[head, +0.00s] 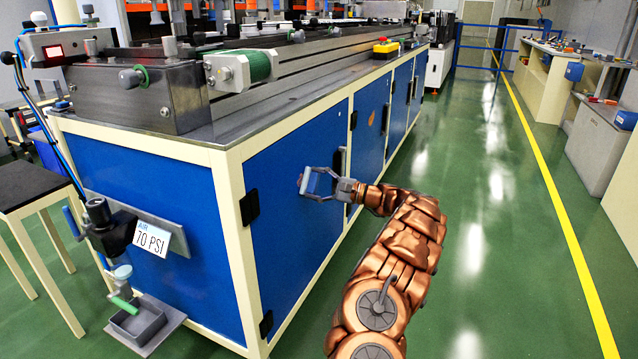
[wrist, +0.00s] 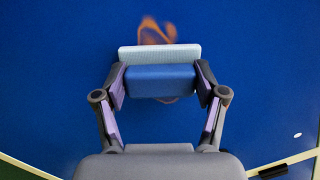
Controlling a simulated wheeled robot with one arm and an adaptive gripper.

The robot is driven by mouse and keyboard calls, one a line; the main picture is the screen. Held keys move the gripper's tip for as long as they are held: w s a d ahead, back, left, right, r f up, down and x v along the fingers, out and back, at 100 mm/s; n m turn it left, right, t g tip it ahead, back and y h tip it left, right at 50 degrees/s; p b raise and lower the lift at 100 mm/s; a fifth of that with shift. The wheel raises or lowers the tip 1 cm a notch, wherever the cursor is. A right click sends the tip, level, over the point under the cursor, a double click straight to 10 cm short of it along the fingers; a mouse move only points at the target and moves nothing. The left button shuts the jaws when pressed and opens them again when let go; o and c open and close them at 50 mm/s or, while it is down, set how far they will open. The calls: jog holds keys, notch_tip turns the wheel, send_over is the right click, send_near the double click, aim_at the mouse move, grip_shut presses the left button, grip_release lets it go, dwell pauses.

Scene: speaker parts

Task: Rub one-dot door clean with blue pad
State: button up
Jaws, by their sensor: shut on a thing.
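My gripper (head: 316,184) is shut on a blue pad (wrist: 160,82) with a pale layer (wrist: 160,54) on its far side. The pad sits crosswise between the fingertips and faces a blue cabinet door (head: 285,235). An orange smear (wrist: 157,31) on that door shows above the pad, with a bit below it; the pad hides the middle. One white dot (wrist: 298,135) shows on the door in the wrist view. I cannot tell whether the pad touches the door. In the head view the pad is too small to make out clearly.
The second door (head: 369,135) also has an orange mark (head: 384,119). Black handles and hinges stick out from the doors. An air valve with a "70 PSI" sign (head: 151,238) is at the bench's near end. Green floor (head: 480,250) is clear to the right.

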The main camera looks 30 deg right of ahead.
jog(key=shift+s+a+b, duration=0.2)
jog(key=shift+s+a, duration=0.2)
jog(key=shift+a, duration=0.45)
jog(key=shift+s+a+b, duration=0.15)
jog(key=shift+s+a, duration=0.25)
jog(key=shift+a, duration=0.5)
jog(key=shift+s+a+b, duration=0.2)
jog(key=shift+s+a, duration=0.2)
jog(key=shift+a, duration=0.45)
jog(key=p, duration=0.1)
send_near(295, 189)
jog(key=shift+w+a+r, duration=0.15)
jog(key=shift+a, duration=0.15)
jog(key=p+v, duration=0.1)
jog(key=v, duration=0.2)
jog(key=shift+a+r, duration=0.1)
jog(key=shift+r, duration=0.05)
